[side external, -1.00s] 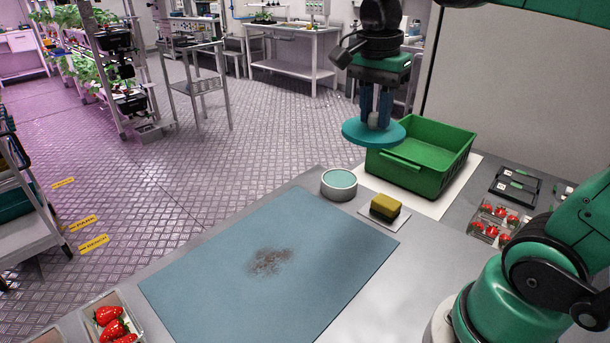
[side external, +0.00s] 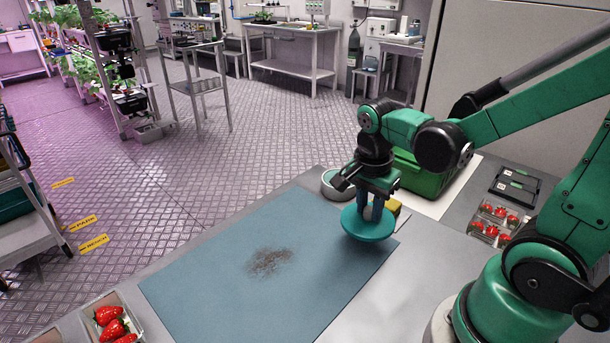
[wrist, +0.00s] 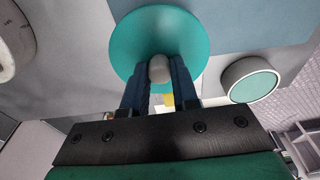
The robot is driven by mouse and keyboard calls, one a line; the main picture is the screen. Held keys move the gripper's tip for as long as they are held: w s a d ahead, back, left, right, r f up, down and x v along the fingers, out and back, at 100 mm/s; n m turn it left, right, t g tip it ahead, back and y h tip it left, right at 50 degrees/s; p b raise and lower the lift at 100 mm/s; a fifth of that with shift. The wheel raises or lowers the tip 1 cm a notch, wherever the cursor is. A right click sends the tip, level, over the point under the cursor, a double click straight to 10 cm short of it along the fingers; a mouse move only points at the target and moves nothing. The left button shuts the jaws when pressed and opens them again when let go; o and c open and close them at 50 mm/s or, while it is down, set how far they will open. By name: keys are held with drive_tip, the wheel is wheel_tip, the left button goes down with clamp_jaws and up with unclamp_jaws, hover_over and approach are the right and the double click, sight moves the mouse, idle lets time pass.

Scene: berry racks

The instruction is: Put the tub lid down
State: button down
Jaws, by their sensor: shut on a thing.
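The tub lid (side external: 368,226) is a round teal disc with a pale knob. My gripper (side external: 373,207) is shut on the knob and holds the lid over the back right corner of the blue mat (side external: 300,235). In the side view the lid looks slightly tilted; I cannot tell whether it touches the mat. In the wrist view the lid (wrist: 128,45) is beyond my fingers (wrist: 160,72), with the knob between them. The round white tub (side external: 328,190) with teal inside stands apart, behind the lid; it also shows in the wrist view (wrist: 252,82).
A yellow sponge (side external: 394,206) is partly hidden behind the lid. A green crate (side external: 425,180) stands behind my arm. Strawberry punnets are at the right (side external: 492,222) and front left (side external: 115,318). The mat has a dirt patch (side external: 268,262) and is otherwise clear.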

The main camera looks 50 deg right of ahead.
sight(367, 219)
drive_tip(key=shift+f, duration=2.65)
drive_tip(key=c, duration=0.7)
unclamp_jaws()
drive_tip(key=shift+f, duration=0.1)
drive_tip(key=shift+o, duration=0.2)
drive_tip(key=r, duration=0.4)
drive_tip(key=a+r, duration=0.1)
drive_tip(key=r, duration=0.7)
drive_tip(key=shift+a, duration=0.3)
drive_tip(key=shift+w+a+n+t, duration=0.15)
drive_tip(key=shift+n+t, duration=0.25)
drive_tip(key=shift+n, duration=0.4)
drive_tip(key=a+n+t, duration=0.1)
drive_tip(key=n+t, duration=0.1)
drive_tip(key=n, duration=0.3)
drive_tip(key=w+a+n+t+y, duration=0.1)
drive_tip(key=a+n+t, duration=0.1)
drive_tip(key=n, duration=0.4)
drive_tip(key=w+a+n+t, duration=0.1)
drive_tip(key=a+n+t, duration=0.1)
drive_tip(key=n, duration=0.3)
drive_tip(key=shift+w+r, duration=0.1)
drive_tip(key=shift+w, duration=0.1)
